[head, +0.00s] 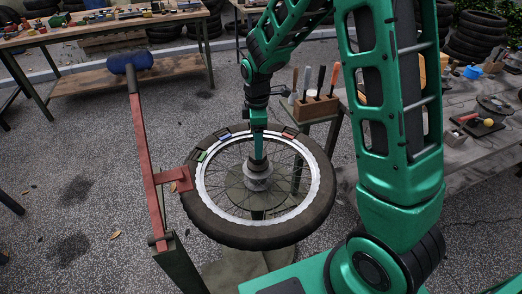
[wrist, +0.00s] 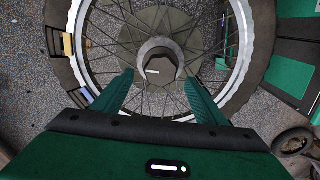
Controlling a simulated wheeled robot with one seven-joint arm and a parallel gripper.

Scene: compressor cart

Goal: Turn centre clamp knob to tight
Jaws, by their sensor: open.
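The centre clamp knob (wrist: 159,62) is a grey, faceted knob with a white mark on top, at the hub of a spoked wheel (wrist: 246,60). In the head view the knob (head: 258,181) stands in the middle of the wheel (head: 318,208), directly below my gripper (head: 258,152). In the wrist view my gripper (wrist: 158,82) is open, with one green finger on each side of the knob's near edge. I cannot tell whether the fingers touch the knob. The knob's far side is hidden by my gripper in the head view.
A red lever arm (head: 146,160) with a blue roller (head: 130,61) stands left of the wheel. Several small coloured pieces sit along the wheel's far rim. A tool block (head: 315,107) stands behind right. Workbenches (head: 120,27) and stacked tyres (head: 475,38) lie farther back.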

